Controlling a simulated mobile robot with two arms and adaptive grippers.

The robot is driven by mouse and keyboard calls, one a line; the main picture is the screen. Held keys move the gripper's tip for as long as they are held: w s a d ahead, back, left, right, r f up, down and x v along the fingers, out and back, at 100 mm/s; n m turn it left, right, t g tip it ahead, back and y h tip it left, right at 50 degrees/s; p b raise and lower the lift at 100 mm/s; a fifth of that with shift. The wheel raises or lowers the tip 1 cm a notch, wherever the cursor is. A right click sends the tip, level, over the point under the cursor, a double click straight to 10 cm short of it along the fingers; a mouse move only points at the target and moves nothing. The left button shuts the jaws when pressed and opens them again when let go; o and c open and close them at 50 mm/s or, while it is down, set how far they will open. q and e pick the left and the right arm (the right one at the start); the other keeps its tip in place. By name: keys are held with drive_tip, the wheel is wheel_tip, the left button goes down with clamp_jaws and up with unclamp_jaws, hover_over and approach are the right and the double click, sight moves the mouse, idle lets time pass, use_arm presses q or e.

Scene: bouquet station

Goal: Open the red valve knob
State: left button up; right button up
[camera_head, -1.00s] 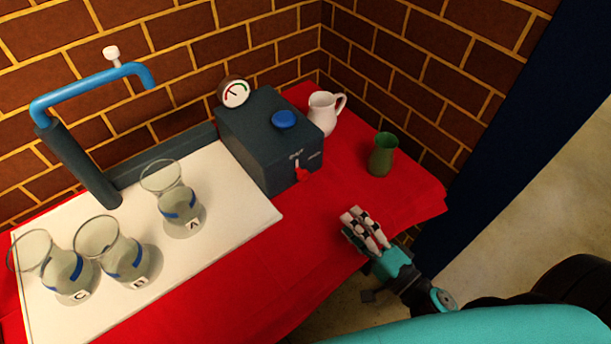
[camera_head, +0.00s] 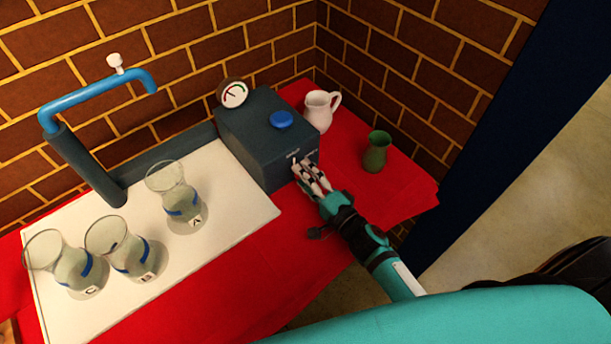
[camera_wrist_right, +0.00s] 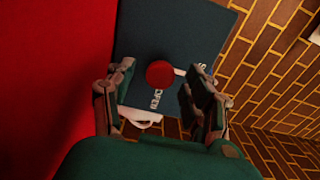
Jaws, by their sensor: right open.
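The red valve knob (camera_wrist_right: 160,74) shows in the right wrist view as a round knob on the face of the dark box (camera_head: 256,150), with the word OPEN printed beside it. In the head view the knob is hidden behind my right gripper (camera_head: 304,170), which is at the front face of the box. In the right wrist view my right gripper (camera_wrist_right: 163,92) is open, with a finger on each side of the knob. I cannot tell whether the fingers touch it. A blue button (camera_head: 281,119) is on top of the box. My left gripper is not in view.
A gauge (camera_head: 234,94) stands behind the box. A white pitcher (camera_head: 320,110) and a green vase (camera_head: 376,152) stand right of it on the red cloth (camera_head: 262,272). Glass vessels A (camera_head: 180,200), B (camera_head: 130,258) and C (camera_head: 72,268) stand left, near a blue pipe (camera_head: 95,92).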

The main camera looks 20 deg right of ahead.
clamp_jaws()
idle(0.3)
drive_tip(key=shift+m, duration=0.3)
drive_tip(key=m, duration=0.3)
drive_tip(key=shift+b, duration=0.35)
drive_tip(key=m, duration=0.9)
drive_tip(key=shift+m, duration=0.3)
drive_tip(key=m+p, duration=0.1)
drive_tip(key=m, duration=0.3)
drive_tip(key=shift+m, duration=0.3)
